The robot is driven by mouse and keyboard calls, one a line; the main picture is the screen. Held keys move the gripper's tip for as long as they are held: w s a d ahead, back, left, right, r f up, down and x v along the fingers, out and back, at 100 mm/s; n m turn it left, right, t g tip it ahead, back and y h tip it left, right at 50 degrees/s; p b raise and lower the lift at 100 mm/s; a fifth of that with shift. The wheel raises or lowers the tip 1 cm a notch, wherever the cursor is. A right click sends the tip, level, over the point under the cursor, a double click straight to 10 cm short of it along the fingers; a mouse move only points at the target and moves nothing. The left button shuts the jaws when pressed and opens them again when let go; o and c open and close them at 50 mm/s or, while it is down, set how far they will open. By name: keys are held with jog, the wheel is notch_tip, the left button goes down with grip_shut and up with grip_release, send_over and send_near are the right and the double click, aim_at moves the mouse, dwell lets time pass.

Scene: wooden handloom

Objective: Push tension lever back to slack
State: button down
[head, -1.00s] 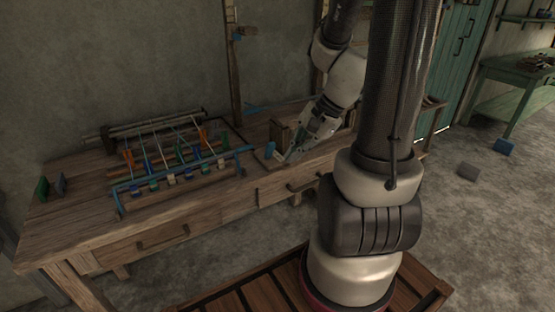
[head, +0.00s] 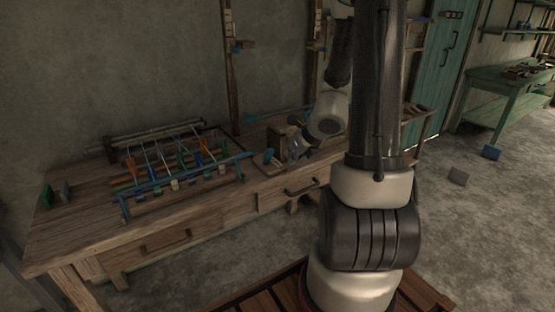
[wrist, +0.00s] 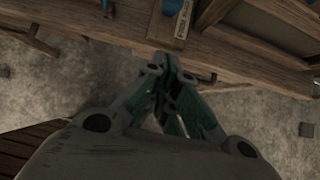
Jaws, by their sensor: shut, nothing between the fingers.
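A small blue-topped lever (head: 268,156), which I take to be the tension lever, stands on a flat wooden plate (head: 262,166) on the bench, right of the loom frame. In the wrist view the blue part (wrist: 172,6) shows at the top edge, partly cut off, above the end of its plate (wrist: 168,36). My gripper (head: 284,152) is close to the right of the lever in the head view. In the wrist view my gripper (wrist: 165,68) is shut and empty, its tips below the plate's end. Whether it touches the lever I cannot tell.
The loom frame (head: 184,178) with blue bars and coloured threads stands left on the wooden bench (head: 75,225). A wooden box (head: 280,136) stands just behind my gripper.

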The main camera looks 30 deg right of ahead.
aim_at(268, 158)
jog(key=shift+w+a+f, duration=0.1)
jog(key=shift+w+f, duration=0.95)
jog(key=shift+w, duration=0.6)
jog(key=shift+w+f, duration=1.05)
jog(key=shift+w, duration=0.55)
jog(key=shift+w+a+f, duration=0.1)
jog(key=shift+w+f, duration=0.95)
jog(key=shift+w, duration=0.6)
